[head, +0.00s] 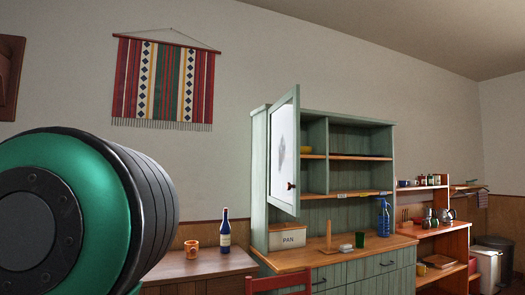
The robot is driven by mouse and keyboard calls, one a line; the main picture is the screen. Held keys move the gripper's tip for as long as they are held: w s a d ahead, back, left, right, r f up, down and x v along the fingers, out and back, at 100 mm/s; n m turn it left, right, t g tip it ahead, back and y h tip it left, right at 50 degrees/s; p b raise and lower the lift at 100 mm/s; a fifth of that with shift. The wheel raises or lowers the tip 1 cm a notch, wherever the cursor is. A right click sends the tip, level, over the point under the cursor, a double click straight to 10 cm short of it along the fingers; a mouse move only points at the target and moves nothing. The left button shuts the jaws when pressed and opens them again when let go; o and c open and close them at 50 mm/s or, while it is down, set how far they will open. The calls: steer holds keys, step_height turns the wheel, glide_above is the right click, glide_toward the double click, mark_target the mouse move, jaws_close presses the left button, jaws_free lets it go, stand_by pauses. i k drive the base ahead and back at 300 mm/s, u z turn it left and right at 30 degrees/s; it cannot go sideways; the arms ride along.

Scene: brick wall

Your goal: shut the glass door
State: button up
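The glass door (283,150) belongs to the upper part of a green cabinet (348,118). It stands open, swung out from the cabinet front on its left side. It has a green frame, a pale pane with a grey pattern and a small dark knob (291,186) near its lower free edge. The shelves behind the opening are exposed, with a yellow item (306,149) on one shelf. My gripper is not in view. A large green and black link of my arm fills the lower left and hides what lies behind it.
A PAN box (287,237), a wooden paper-towel stand (329,238), a green cup (360,240) and a blue bottle (384,218) stand on the cabinet's counter. A red chair (279,282) is in front. A bottle (225,232) and orange mug (192,249) stand left.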

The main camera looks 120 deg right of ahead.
mark_target(294, 94)
steer(key=z, duration=0.35)
steer(key=i, duration=0.15)
steer(key=z, duration=3.9)
steer(key=i, duration=1)
steer(key=u, duration=0.1)
steer(key=k, duration=0.65)
